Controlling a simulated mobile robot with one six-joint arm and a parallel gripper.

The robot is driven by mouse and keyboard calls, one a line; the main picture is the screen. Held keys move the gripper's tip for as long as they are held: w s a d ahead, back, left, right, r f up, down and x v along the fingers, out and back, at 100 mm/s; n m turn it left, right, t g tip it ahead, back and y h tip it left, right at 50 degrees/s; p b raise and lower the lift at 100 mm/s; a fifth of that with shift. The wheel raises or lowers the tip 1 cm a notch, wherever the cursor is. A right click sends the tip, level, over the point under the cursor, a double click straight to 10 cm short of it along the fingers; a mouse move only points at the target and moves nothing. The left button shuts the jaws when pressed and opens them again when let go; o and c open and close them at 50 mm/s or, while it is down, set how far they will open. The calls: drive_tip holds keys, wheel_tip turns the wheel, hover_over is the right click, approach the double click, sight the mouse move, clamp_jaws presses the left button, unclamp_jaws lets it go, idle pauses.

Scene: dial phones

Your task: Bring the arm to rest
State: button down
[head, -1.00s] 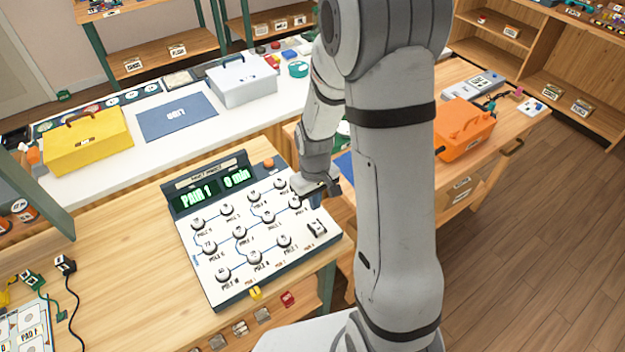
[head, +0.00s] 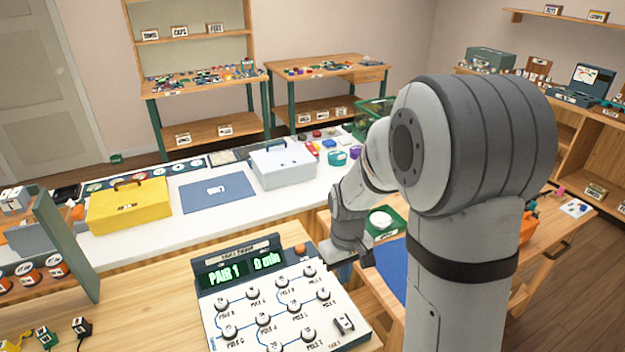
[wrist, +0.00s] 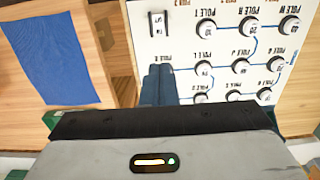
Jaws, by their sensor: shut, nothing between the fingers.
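My gripper (head: 348,258) is at the right edge of the dial panel (head: 270,305) in the head view, apart from its knobs as far as I can tell. In the wrist view its two dark blue fingers (wrist: 158,84) are together with nothing between them, and they overlap the panel's edge in the picture. The white panel (wrist: 205,30) carries several round dials joined by blue lines and a small switch (wrist: 158,30). Its green display (head: 238,271) reads PAIR 1 and 0 min. My arm is bent, and its large elbow covers part of the right side.
A blue mat (wrist: 47,58) lies beside the panel. A yellow toolbox (head: 128,207), a blue sheet (head: 216,192) and a grey box (head: 284,167) stand on the white counter behind. Shelves line the back wall.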

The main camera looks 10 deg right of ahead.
drive_tip(key=s+d+r+m+t+b, duration=0.15)
drive_tip(key=s+r+m+t, duration=0.25)
drive_tip(key=s+r, duration=1.1)
drive_tip(key=n+g+b, duration=0.4)
drive_tip(key=g+b, duration=0.2)
drive_tip(key=b, duration=0.2)
hover_over(345, 325)
drive_tip(key=w, duration=0.3)
drive_tip(key=w+f+x, duration=0.1)
drive_tip(key=w+x, duration=0.2)
drive_tip(key=x, duration=1.2)
drive_tip(key=shift+h, duration=0.4)
drive_tip(key=x, duration=0.4)
drive_tip(key=p+x, duration=0.1)
drive_tip(key=x, duration=0.4)
drive_tip(key=a+x, duration=0.1)
drive_tip(key=x, duration=0.3)
drive_tip(key=shift+w+f, duration=0.15)
drive_tip(key=shift+f, duration=0.05)
